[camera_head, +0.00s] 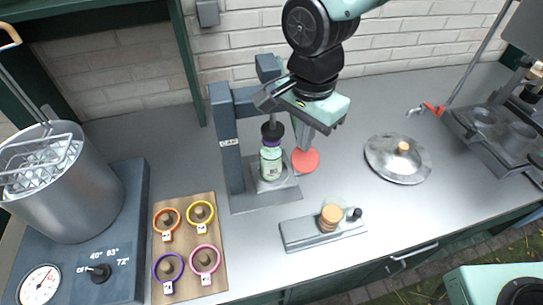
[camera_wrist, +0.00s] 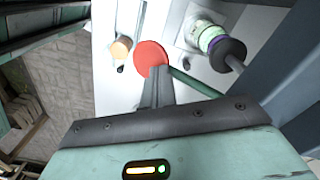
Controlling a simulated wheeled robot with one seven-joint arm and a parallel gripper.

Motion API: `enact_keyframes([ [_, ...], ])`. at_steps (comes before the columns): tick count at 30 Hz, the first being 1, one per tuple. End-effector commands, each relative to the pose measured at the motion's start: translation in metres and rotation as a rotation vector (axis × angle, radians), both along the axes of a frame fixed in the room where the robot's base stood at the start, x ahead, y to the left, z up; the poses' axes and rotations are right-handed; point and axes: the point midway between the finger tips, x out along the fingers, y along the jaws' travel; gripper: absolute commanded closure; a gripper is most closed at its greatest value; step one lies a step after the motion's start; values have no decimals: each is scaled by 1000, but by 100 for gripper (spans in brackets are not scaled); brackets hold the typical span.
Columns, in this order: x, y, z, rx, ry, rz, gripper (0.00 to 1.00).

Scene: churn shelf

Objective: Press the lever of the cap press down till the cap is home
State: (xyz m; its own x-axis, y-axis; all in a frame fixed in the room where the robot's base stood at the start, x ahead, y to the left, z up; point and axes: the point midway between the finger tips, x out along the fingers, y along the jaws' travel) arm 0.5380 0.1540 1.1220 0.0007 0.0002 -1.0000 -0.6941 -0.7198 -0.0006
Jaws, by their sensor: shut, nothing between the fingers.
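The cap press (camera_head: 228,150) is a dark grey column on a flat base. A pale green bottle (camera_head: 270,164) stands upright on its base, also in the wrist view (camera_wrist: 208,37). The black plunger (camera_head: 272,131) is over a purple ring at the bottle's top; whether the cap is fully seated I cannot tell. The lever's red round knob (camera_head: 306,161) shows right of the bottle. In the wrist view the red knob (camera_wrist: 151,54) ends a green lever rod (camera_wrist: 196,83). My gripper (camera_head: 307,147) is shut and empty, pointing down at the knob; contact is unclear.
A metal pot (camera_head: 65,195) with a wire rack stands on a heater at left. A wooden board (camera_head: 188,285) holds several coloured rings. A grey plate with a cork-coloured stack (camera_head: 331,218) lies in front. A round metal lid (camera_head: 398,165) lies right; counter between is clear.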

Motion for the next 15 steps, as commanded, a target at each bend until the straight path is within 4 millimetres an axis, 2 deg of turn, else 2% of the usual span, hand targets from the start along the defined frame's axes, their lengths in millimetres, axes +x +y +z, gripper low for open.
enact_keyframes([
  [15,-14,-3,34,0,1,0,100],
])
